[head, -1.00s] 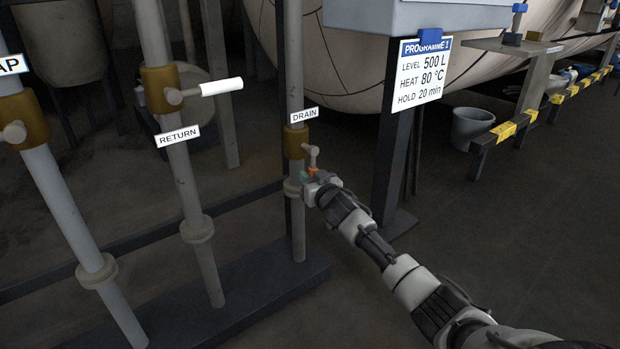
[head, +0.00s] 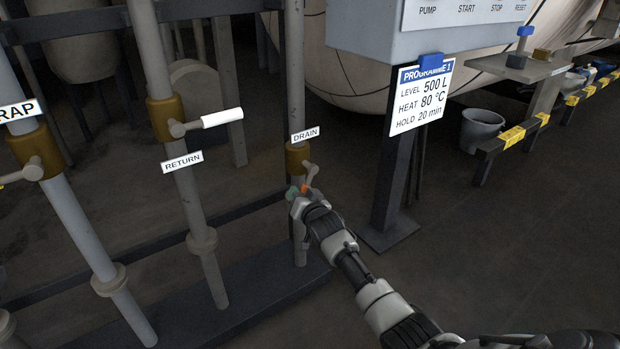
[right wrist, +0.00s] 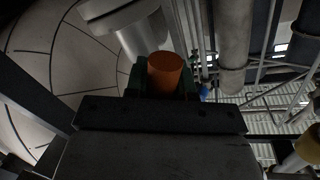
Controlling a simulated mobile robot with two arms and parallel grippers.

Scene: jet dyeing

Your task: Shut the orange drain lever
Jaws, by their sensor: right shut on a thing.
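The drain valve (head: 297,158) is a brass body on a grey pipe under the DRAIN label (head: 305,134). Its lever (head: 312,172) hangs down from the valve, tilted, with a small orange end at my right gripper (head: 299,190). In the right wrist view the orange lever grip (right wrist: 165,72) stands between the fingers of the right gripper (right wrist: 163,80), which is shut on it. The lower part of the grip is hidden by the gripper. My left gripper is not in view.
The return valve (head: 165,118) with a white lever (head: 222,118) is to the left. A control box post with a programme card (head: 422,97) stands to the right. A grey bucket (head: 481,130) is behind. A dark floor beam (head: 200,305) runs under the pipes.

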